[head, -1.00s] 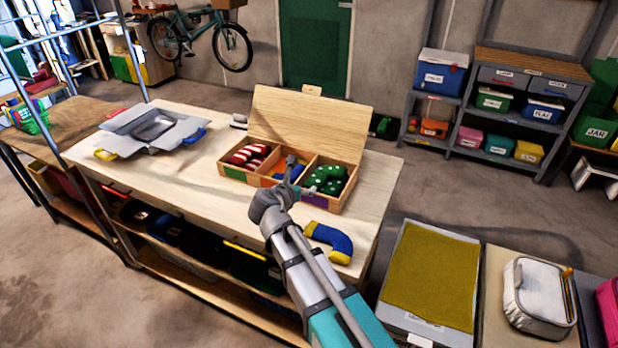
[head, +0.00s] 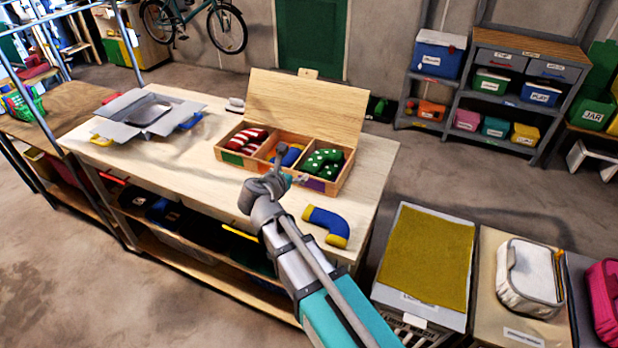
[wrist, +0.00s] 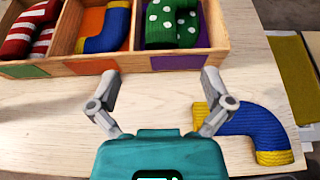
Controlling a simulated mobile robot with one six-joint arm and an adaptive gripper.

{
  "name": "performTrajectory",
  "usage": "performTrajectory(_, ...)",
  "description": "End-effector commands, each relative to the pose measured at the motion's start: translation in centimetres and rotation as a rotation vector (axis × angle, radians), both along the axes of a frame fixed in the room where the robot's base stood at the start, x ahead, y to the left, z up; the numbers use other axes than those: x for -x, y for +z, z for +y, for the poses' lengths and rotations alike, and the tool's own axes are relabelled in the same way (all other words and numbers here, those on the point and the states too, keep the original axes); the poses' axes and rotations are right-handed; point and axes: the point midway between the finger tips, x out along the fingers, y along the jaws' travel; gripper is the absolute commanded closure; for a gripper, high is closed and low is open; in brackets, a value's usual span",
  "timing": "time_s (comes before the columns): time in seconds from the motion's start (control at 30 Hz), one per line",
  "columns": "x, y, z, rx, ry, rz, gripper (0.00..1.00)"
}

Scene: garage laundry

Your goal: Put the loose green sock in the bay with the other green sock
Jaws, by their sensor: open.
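A divided wooden box (head: 290,190) with a raised lid stands on the workbench. Its right bay holds green fabric with white dots (head: 322,163), seen closer in the wrist view (wrist: 172,22); I cannot tell whether it is one sock or two. The middle bay holds a blue sock with a yellow end (wrist: 103,28). The left bay holds red-and-white striped sock fabric (wrist: 28,30). I see no loose green sock; the loose one on the bench is blue with yellow ends (head: 327,222). My gripper (wrist: 161,78) is open and empty, in front of the box, left of the loose blue sock (wrist: 240,124).
A grey open-flapped box (head: 148,112) sits at the bench's far left. An iron-like white item (head: 236,104) lies behind the wooden box. To the right are a bin with mustard cloth (head: 427,255) and a white pouch (head: 530,275).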

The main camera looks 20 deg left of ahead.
Motion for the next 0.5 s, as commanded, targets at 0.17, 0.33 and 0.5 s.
performTrajectory(0.17, 0.0, 0.0, 0.0, 0.0, 0.0, 0.0, 0.0)
performTrajectory(0.33, -0.2, -0.1, -0.4, -0.013, -0.014, 0.005, 0.0)
performTrajectory(0.5, -1.0, -0.7, -2.8, -0.087, -0.089, 0.034, 0.0)
